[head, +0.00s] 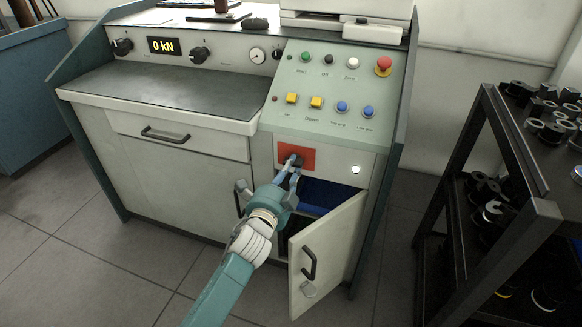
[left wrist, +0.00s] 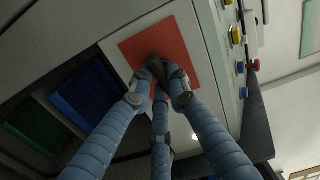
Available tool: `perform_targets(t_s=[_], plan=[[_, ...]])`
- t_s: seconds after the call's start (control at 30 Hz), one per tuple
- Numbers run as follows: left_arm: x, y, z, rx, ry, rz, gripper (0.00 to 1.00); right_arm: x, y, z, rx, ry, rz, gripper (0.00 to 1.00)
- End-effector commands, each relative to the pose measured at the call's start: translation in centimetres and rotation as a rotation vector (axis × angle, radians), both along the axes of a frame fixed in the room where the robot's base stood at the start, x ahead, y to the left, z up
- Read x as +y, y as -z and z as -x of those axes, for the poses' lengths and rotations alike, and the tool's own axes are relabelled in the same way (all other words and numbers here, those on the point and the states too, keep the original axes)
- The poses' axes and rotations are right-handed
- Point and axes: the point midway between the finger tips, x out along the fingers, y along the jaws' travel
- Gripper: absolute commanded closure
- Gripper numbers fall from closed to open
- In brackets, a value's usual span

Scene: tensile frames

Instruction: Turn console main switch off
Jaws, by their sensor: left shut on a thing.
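The console main switch is a dark knob (left wrist: 157,67) on a red-orange plate (head: 309,152) on the console's front, below the button panel. My left gripper (head: 291,164) reaches up to it. In the left wrist view its fingers (left wrist: 158,84) are closed around the dark knob, over the red plate (left wrist: 190,38). The fingers hide part of the knob, so I cannot tell its turned position well. The display (head: 165,46) on the console reads "0 kN". My right gripper is not in view.
Below the switch, a cabinet door (head: 329,262) hangs open, with a blue bin (head: 325,195) inside. Coloured buttons (head: 316,102) are on the panel above. A black rack (head: 524,190) with dark parts stands at the right. Floor in front is clear.

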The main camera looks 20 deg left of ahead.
Motion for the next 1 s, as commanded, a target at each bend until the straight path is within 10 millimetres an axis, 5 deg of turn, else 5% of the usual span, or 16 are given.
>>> perform_targets(t_s=[0.1, 0.47, 1.0], plan=[[0.0, -0.1, 0.0, 0.005, -0.002, 0.066, 1.00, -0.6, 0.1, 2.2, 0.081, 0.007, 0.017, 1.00], [-0.2, -0.2, 0.1, 0.017, -0.002, 0.381, 1.00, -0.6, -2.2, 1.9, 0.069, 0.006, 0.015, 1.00], [-0.3, -0.3, 0.1, 0.036, -0.003, 0.893, 1.00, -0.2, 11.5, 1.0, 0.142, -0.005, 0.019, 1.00]])
